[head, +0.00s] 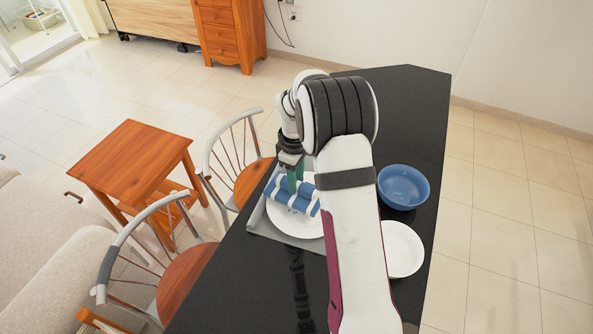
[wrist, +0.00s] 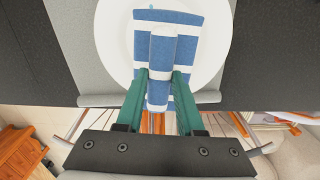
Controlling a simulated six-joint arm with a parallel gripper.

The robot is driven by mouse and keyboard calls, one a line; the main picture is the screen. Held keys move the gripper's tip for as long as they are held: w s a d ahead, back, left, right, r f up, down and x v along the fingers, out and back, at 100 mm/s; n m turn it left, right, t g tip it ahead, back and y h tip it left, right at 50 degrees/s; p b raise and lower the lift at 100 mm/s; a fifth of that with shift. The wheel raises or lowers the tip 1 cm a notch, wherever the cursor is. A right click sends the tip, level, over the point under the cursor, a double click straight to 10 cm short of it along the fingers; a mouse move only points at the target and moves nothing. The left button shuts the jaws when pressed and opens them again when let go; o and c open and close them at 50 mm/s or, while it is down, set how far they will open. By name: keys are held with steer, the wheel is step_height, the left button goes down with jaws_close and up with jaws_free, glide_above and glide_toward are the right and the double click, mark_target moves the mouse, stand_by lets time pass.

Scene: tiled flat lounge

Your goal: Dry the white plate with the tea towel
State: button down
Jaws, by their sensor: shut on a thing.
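The white plate (head: 288,226) lies on a grey tray (head: 257,226) on the black counter; the plate also fills the upper middle of the wrist view (wrist: 216,45). The tea towel (head: 300,203), blue with white stripes and folded into a bundle, lies over the plate's face. In the wrist view the towel (wrist: 175,45) covers the plate's middle and hangs past its near edge. My gripper (wrist: 160,76) is shut on the towel, with a green finger on each side of its raised fold. My arm hides the plate's right side in the head view.
A blue bowl (head: 403,187) and a second white dish (head: 404,250), partly behind my arm, stand on the counter (head: 415,100) to the right. Chairs (head: 187,280) and a small wooden table (head: 130,155) stand left of the counter. The counter's far end is clear.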

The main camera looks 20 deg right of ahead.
steer(key=shift+f, duration=0.5)
stand_by(0.6)
